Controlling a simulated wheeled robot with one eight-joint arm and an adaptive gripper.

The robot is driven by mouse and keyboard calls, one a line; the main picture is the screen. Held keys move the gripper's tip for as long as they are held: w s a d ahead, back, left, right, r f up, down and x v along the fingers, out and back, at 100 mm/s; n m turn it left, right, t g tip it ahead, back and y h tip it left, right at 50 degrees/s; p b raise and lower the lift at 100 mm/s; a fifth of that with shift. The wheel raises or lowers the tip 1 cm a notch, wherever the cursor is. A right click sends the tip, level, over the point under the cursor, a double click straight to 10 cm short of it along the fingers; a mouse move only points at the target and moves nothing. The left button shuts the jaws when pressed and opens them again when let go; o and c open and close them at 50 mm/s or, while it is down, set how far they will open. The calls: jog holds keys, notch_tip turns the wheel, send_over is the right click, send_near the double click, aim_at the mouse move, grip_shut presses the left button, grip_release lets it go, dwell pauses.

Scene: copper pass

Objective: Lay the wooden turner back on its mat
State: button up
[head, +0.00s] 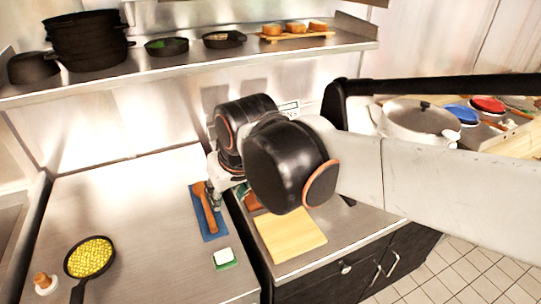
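The wooden turner (205,207) shows over the blue mat (219,236) on the steel counter, running roughly along the mat's length. Its broad end is toward the back and its thin end toward the front. My gripper (214,200) is pointed down at the turner's right side, over the mat. It is small and partly hidden by my arm, so I cannot tell whether its fingers are open or shut on the turner. I also cannot tell whether the turner rests flat on the mat or is slightly above it.
A white-and-green sponge (224,258) lies in front of the mat. A pan of yellow food (90,258) and a small jar (44,284) stand at left. A wooden board (290,238) lies to the right. A shelf (190,70) with pots and pans runs above.

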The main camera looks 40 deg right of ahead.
jog(key=s, duration=0.1)
jog(key=s+t, duration=0.1)
jog(key=s, duration=0.1)
jog(key=s+f+t, duration=0.1)
jog(key=s, duration=0.1)
jog(key=shift+s+n, duration=0.15)
jog(key=shift+n, duration=0.15)
